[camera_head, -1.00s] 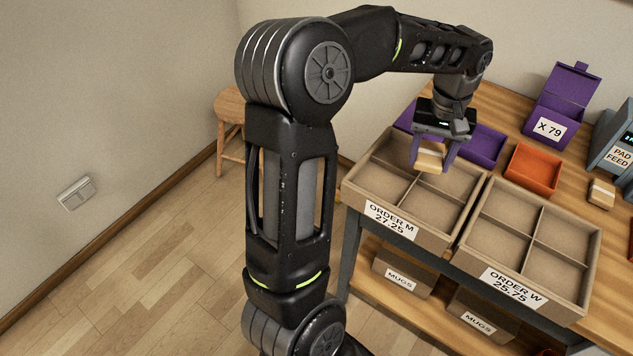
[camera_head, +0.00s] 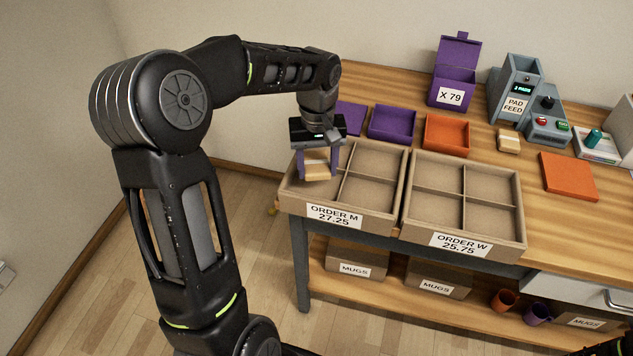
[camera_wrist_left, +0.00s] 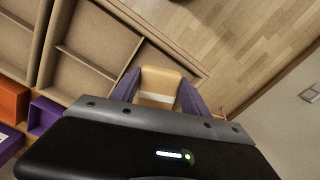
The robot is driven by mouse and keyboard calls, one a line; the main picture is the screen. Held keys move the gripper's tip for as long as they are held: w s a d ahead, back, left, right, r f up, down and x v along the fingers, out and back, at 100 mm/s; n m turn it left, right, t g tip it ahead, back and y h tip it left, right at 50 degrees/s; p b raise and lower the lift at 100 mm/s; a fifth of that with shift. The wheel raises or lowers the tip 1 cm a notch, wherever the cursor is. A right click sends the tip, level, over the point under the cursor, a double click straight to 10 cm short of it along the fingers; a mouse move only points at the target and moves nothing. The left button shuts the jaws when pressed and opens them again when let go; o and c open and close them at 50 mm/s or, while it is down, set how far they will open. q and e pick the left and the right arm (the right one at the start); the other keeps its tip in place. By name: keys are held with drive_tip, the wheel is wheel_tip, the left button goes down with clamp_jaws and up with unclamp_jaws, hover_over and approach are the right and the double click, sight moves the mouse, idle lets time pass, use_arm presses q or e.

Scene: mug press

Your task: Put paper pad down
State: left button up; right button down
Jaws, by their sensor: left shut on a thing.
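My left gripper (camera_head: 318,176) is shut on the paper pad (camera_head: 316,171), a small tan block, and points down. It holds the pad at the left side of the cardboard tray labelled ORDER M (camera_head: 372,223), over its left compartments. In the left wrist view the pad (camera_wrist_left: 158,84) sits between the purple fingers and shows a pale band; the tray's corner is beside it. I cannot tell whether the pad touches the tray floor. The tray's visible compartments look empty.
The empty ORDER W tray (camera_head: 512,234) stands to the right. Another pad (camera_head: 508,141) lies before the pad feed (camera_head: 515,88). Mug boxes (camera_head: 356,262) are on the lower shelf.

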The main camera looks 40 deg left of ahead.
sight(317, 193)
use_arm(q)
drive_tip(key=shift+f, duration=0.95)
drive_tip(key=shift+f, duration=1.85)
drive_tip(key=shift+f, duration=0.1)
drive_tip(key=shift+f, duration=0.15)
drive_tip(key=o, duration=1)
drive_tip(key=shift+r, duration=0.2)
wheel_tip(317, 193, up, 12)
drive_tip(key=shift+r, duration=0.1)
